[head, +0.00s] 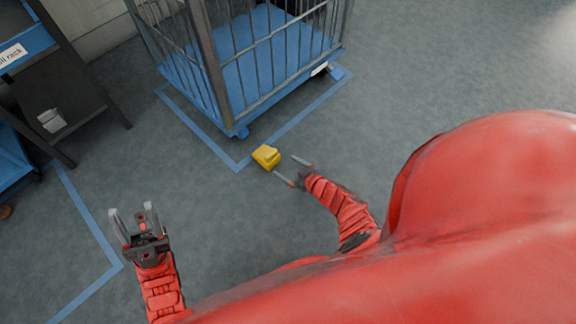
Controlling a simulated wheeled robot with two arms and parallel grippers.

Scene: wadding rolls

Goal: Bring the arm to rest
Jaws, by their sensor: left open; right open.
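My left gripper (134,221) is at the lower left of the head view, held over the grey floor. Its two fingers are apart and point up the picture, with nothing between them. My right gripper (287,171) is near the middle of the view, its fingers apart and pointing to the upper left. A small yellow object (266,156) lies just off its fingertips; I cannot tell whether it touches them. No wadding roll can be made out.
A blue-based cage trolley (262,95) with grey bars stands at the top, inside a blue floor outline (304,113). A dark rack (62,85) with a white item (51,121) is at the left. The floor at the upper right is clear.

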